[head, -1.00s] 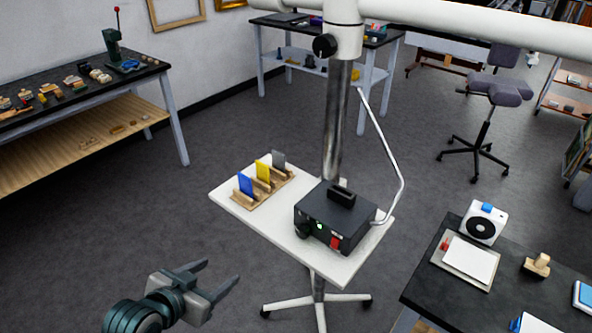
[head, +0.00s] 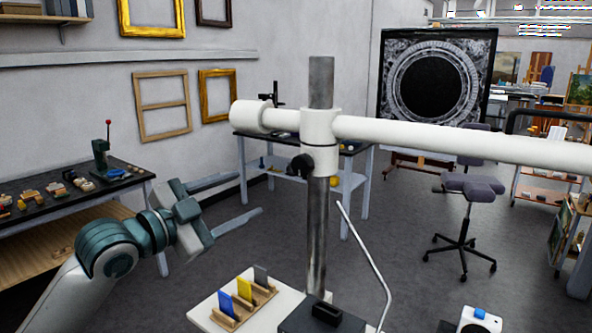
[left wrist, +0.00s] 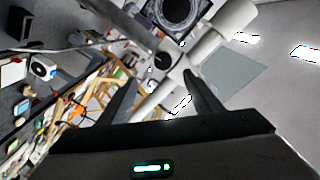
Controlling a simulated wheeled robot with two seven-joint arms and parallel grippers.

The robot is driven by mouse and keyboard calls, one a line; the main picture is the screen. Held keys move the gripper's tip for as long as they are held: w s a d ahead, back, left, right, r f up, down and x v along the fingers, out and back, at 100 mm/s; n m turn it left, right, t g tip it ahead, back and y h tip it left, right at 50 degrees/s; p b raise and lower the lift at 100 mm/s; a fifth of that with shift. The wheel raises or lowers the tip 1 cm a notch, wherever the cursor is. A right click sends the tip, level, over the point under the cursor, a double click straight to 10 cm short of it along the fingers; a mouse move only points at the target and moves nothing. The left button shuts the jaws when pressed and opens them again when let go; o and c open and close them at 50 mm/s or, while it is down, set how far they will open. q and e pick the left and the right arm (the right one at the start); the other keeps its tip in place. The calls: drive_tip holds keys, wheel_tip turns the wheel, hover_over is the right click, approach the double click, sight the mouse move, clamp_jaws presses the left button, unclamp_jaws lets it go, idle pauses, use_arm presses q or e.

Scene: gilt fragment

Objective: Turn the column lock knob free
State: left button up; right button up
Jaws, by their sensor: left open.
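The black column lock knob (head: 302,165) sits on the left side of the white collar (head: 320,150), which is around the upright metal column (head: 317,225). My left gripper (head: 240,201) is open and empty, to the left of the knob and a little lower in the head view, apart from it. In the left wrist view the knob (left wrist: 163,61) shows ahead, between the open fingertips (left wrist: 160,78) and slightly above them. My right gripper is not in view.
A long white boom (head: 450,138) runs right from the collar. A bent metal rod (head: 365,255) rises right of the column. Left is a workbench (head: 75,205).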

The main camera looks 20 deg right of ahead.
use_arm(q)
drive_tip(key=shift+d+r, duration=0.15)
drive_tip(key=shift+r, duration=0.45)
drive_tip(key=shift+w, duration=0.1)
drive_tip(key=p, duration=0.7)
approach(298, 167)
drive_tip(key=x, duration=0.9)
drive_tip(key=shift+c, duration=0.4)
drive_tip(key=c, duration=1)
